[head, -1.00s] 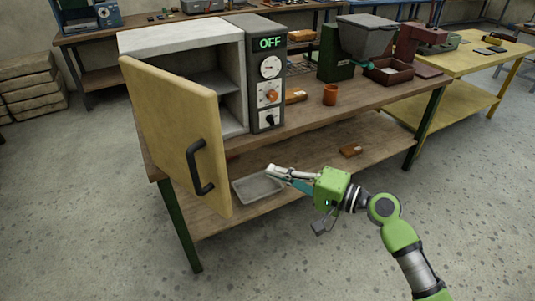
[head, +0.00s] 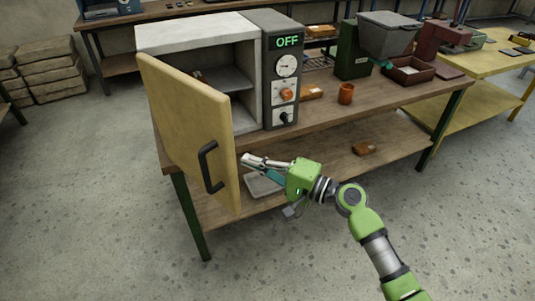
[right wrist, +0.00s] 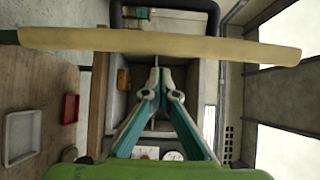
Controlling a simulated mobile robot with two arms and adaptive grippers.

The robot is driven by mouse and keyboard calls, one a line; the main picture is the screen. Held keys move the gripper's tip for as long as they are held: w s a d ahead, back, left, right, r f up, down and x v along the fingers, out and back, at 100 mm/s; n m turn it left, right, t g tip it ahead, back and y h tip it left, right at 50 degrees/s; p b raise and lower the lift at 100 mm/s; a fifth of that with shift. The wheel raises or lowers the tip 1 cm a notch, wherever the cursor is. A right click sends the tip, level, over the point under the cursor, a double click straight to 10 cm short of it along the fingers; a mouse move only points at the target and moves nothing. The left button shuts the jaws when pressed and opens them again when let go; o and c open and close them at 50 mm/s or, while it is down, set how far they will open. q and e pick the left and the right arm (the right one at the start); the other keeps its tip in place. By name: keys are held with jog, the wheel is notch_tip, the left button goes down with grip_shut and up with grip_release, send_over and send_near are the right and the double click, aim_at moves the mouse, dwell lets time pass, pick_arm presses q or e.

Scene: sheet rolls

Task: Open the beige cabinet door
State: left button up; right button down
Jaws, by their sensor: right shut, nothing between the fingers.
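The beige cabinet door (head: 185,120) stands swung wide open, hinged at the left front edge of the white-grey cabinet (head: 200,38). Its black handle (head: 208,167) is on the outer face, toward its free edge. My right gripper (head: 244,160) is shut and empty, on the inner side of the door close to its free edge. In the right wrist view the door (right wrist: 230,47) shows edge-on as a beige bar, just beyond the fingertips (right wrist: 157,66). I cannot tell whether they touch it. My left gripper is not in view.
A dark control panel (head: 269,82) reading OFF flanks the cabinet opening. An orange cup (head: 346,94) and a grey hopper machine (head: 388,38) stand on the workbench (head: 310,120). A grey tray (head: 258,187) lies on the lower shelf. The floor in front is clear.

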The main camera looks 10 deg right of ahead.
aim_at(206, 175)
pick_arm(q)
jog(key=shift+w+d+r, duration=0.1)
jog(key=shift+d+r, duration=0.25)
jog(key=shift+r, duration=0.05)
pick_arm(e)
jog(key=shift+s+a, duration=0.45)
jog(key=shift+s, duration=0.05)
jog(key=s+a+m+t+h+p, duration=0.1)
jog(key=s+a+p, duration=0.1)
jog(key=s+a+t+h+p, duration=0.1)
jog(key=s+a+p, duration=0.1)
jog(key=a+p, duration=0.1)
jog(key=s+a+m+t+p, duration=0.1)
jog(key=s+a+p, duration=0.1)
jog(key=shift+a+r+m+h, duration=0.15)
jog(key=shift+r+m+h, duration=0.15)
jog(key=shift+r+h, duration=0.1)
pick_arm(q)
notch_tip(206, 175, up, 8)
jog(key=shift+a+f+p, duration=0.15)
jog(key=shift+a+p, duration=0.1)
jog(key=shift+p, duration=0.2)
pick_arm(e)
jog(key=s+a, duration=0.2)
jog(key=a, duration=0.3)
jog(key=shift+s+a+f, duration=0.15)
jog(key=shift+s+f, duration=0.2)
jog(key=shift+f, duration=0.05)
